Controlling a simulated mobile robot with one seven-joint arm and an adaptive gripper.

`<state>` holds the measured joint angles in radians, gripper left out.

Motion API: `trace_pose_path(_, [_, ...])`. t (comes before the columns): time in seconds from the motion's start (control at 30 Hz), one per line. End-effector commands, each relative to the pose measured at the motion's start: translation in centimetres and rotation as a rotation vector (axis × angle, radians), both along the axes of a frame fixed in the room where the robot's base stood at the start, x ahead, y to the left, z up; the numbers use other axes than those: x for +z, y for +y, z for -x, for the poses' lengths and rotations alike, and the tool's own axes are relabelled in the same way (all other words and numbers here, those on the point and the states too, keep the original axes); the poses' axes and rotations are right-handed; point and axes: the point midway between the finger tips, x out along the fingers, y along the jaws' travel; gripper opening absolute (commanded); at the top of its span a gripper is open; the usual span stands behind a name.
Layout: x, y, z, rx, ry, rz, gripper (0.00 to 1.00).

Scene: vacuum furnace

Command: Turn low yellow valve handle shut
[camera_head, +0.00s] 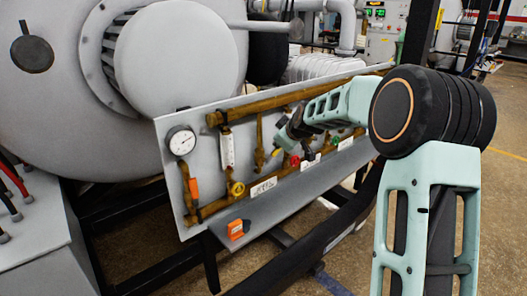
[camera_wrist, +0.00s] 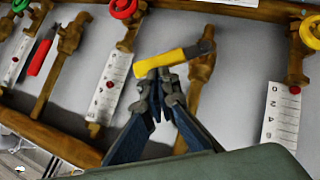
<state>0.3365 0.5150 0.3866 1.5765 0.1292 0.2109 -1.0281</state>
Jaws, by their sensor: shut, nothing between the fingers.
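The low yellow valve handle (camera_wrist: 168,61) is a short lever with a dark end, set on a brass pipe of the panel. It lies nearly crosswise to that pipe in the wrist view, slightly tilted. My gripper (camera_wrist: 160,82) is shut and empty, with its fingertips right at the lever's edge. I cannot tell whether they touch it. In the head view my gripper (camera_head: 279,147) is in front of the panel, between the yellow and red round handles, and the lever is hard to make out beside it.
The grey panel (camera_head: 205,142) carries a gauge (camera_head: 182,141), a yellow round handle (camera_head: 236,188), a red round handle (camera_head: 295,161) and brass pipes. A ledge (camera_head: 285,200) runs below, with an orange box (camera_head: 238,229) on it. A large furnace (camera_head: 175,60) stands behind.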

Motion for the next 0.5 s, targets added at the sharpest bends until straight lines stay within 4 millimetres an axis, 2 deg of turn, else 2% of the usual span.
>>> trace_pose_path(0.37, [-1.2, -1.5, -1.1, -0.002, 0.168, -0.235, 0.0])
trace_pose_path(0.5, [-1.3, -1.3, -1.0, 0.001, 0.17, -0.236, 0.0])
